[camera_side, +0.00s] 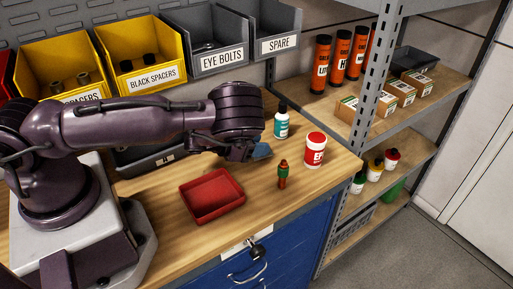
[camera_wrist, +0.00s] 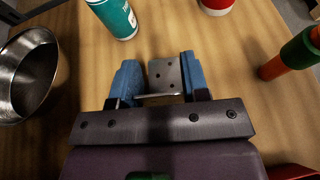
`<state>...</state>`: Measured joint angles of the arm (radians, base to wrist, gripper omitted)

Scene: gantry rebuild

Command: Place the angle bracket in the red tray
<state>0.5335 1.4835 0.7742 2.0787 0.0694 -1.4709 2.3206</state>
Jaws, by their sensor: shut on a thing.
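The angle bracket (camera_wrist: 165,78) is a grey metal piece with holes, seen between the blue fingers in the wrist view. My gripper (camera_wrist: 159,72) is shut on it, fingers on either side. In the side view my gripper (camera_side: 258,152) is low over the bench, behind and to the right of the tray; the bracket cannot be made out there. The red tray (camera_side: 212,216) lies on the bench in front of my arm and looks empty. A red edge (camera_wrist: 293,173) shows at the wrist view's bottom right corner.
A metal bowl (camera_wrist: 27,75) is at left in the wrist view. Labelled bins (camera_side: 205,40) line the back. Bare wood surrounds the tray's right side.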

